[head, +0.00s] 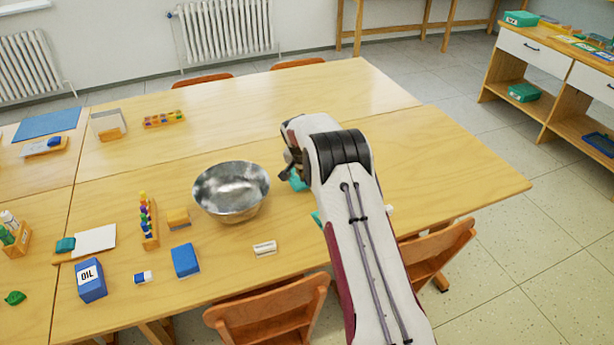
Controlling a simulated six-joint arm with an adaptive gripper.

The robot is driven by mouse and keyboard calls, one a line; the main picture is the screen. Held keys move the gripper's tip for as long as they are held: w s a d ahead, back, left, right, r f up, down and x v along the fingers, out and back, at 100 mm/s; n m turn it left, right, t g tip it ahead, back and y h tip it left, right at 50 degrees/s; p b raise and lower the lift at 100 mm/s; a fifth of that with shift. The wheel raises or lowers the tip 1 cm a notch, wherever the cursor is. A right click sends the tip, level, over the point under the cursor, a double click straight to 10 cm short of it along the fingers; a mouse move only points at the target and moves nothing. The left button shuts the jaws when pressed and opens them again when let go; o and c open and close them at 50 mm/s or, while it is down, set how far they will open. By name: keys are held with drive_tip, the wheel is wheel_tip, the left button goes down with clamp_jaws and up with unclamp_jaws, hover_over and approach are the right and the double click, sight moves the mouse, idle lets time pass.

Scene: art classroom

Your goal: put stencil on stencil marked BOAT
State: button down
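My gripper (288,167) is low over the table, right of the metal bowl, and mostly hidden by my arm. I cannot tell whether its fingers are open or shut. A teal piece (297,182), possibly a stencil, shows just below and beside the gripper. I cannot tell whether it is held or lies on the table. Another teal edge (316,218) shows left of my forearm, with the rest hidden behind the arm. No BOAT marking is readable in this view.
A metal bowl (231,191) stands close left of my gripper. A white-and-tan block (265,249), a blue block (186,261), a blue OIL box (90,280) and a pegged wooden rack (149,221) are nearer or left. The table's back right is clear.

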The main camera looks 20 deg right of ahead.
drive_tip(key=shift+f, duration=0.3)
drive_tip(key=c, duration=2)
unclamp_jaws()
drive_tip(key=shift+r, duration=0.75)
drive_tip(key=shift+v, duration=5.9)
